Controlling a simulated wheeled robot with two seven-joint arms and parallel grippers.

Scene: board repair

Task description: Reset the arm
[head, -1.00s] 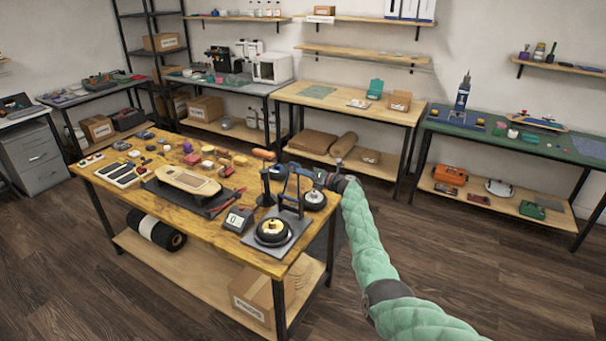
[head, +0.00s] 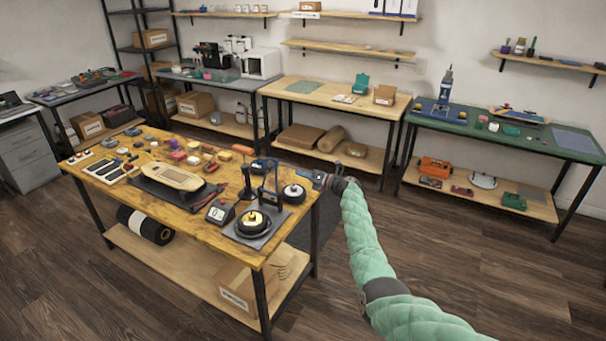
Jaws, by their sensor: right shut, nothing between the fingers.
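My right arm, in a quilted green sleeve, comes in from the lower right of the head view. Its right gripper (head: 318,180) is at the right end of the wooden workbench (head: 205,222), just beside a round wheel-like part (head: 294,193). The gripper is small here; it is shut and holds nothing. A black stand with a blue top (head: 268,180) is left of it. The long tan board (head: 173,177) lies on a dark mat further left. My left gripper is not in view.
A scale-like device (head: 219,211) and a grey plate with a dark round part (head: 252,224) are near the bench's front right. Several small parts crowd its left half. Other benches, including a green-topped one (head: 470,130), line the wall. The floor at right is clear.

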